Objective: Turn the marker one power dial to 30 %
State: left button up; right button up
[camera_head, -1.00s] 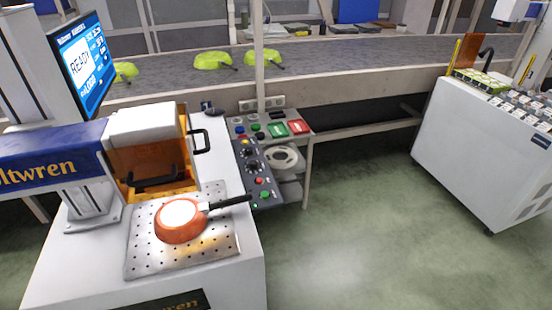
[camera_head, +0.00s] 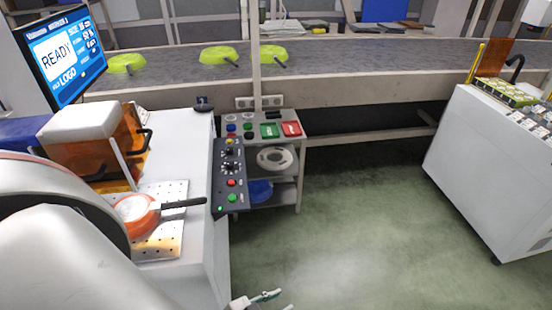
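The marker's black control panel (camera_head: 221,202) stands along the right side of the white marker machine (camera_head: 190,135). It carries an upper dial (camera_head: 229,151) and a lower dial (camera_head: 229,167), with pale marks around them. Their labels and pointer settings are too small to read, so I cannot tell which one is power. My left arm crosses the lower left. My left gripper (camera_head: 282,299) shows at the bottom edge, partly cut off, with its fingertips apart and nothing seen between them. It is below and right of the panel, clear of both dials. My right gripper is not in view.
A red button (camera_head: 231,183) and a green button (camera_head: 232,198) sit below the dials. An orange pan (camera_head: 135,213) lies on the perforated plate (camera_head: 172,190), its handle pointing at the panel. A screen (camera_head: 65,55) reads READY. Green pans lie on the conveyor (camera_head: 170,68).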

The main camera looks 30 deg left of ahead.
aim_at(230, 164)
jog(key=i+l+z, duration=0.2)
jog(key=i+l, duration=0.2)
jog(key=i+l+z, duration=0.2)
jog(key=i, duration=0.3)
jog(key=i+u, duration=0.3)
jog(key=u, duration=0.15)
jog(key=i+u, duration=0.3)
jog(key=u, duration=0.15)
jog(key=i+l+u, duration=0.1)
jog(key=i+u, duration=0.2)
jog(key=u, duration=0.15)
jog(key=i+u, duration=0.4)
jog(key=i+l+u, duration=0.15)
jog(key=u, duration=0.2)
jog(key=i+l+u, duration=0.2)
jog(key=u, duration=0.2)
jog(key=i, duration=0.1)
